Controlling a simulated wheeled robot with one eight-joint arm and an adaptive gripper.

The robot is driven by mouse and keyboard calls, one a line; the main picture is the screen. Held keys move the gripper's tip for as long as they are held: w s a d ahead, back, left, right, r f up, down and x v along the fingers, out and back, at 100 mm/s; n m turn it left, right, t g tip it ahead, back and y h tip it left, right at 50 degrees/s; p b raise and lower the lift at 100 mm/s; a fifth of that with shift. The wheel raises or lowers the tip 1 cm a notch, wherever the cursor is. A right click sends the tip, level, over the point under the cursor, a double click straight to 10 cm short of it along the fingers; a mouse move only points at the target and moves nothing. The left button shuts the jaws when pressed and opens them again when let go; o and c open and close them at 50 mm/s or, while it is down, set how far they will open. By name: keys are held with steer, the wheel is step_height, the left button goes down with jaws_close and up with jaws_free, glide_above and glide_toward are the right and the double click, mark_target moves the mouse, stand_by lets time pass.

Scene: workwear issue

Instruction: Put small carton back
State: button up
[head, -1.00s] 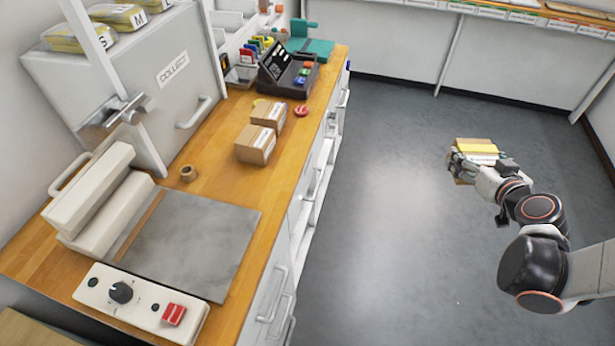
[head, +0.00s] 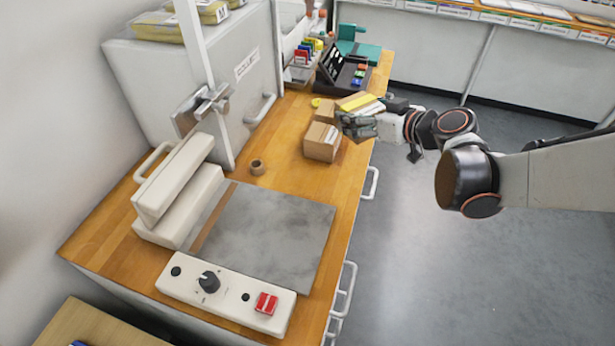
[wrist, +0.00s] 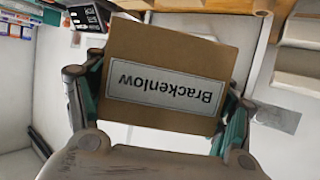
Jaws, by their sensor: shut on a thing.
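A dark terminal with coloured buttons (head: 345,72) and a teal tool (head: 358,45) stand farther back. A tape roll (head: 257,167) and a cream press with a grey plate (head: 270,232) are nearer. Bare bench (head: 285,150) lies left of the cartons.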

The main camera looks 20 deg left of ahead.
steer(key=s+a+r+n+g+y, duration=0.25)
steer(key=s+a, duration=0.35)
steer(key=a, duration=0.5)
steer(key=shift+n+g+h, duration=0.25)
steer(key=shift+g+h, duration=0.1)
steer(key=shift+h, duration=0.1)
steer(key=f+b, duration=0.4)
steer(key=f, duration=0.5)
steer(key=f+b, duration=0.3)
steer(key=f, duration=0.7)
steer(key=shift+w+a+b, duration=0.15)
steer(key=shift+w+b, duration=0.05)
steer(key=shift+b, duration=0.2)
steer(key=o, duration=0.9)
steer(key=shift+f, duration=0.1)
steer(key=shift+o, duration=0.7)
steer(key=shift+r, duration=0.3)
steer(key=p+v, duration=0.3)
steer(key=v, duration=0.9)
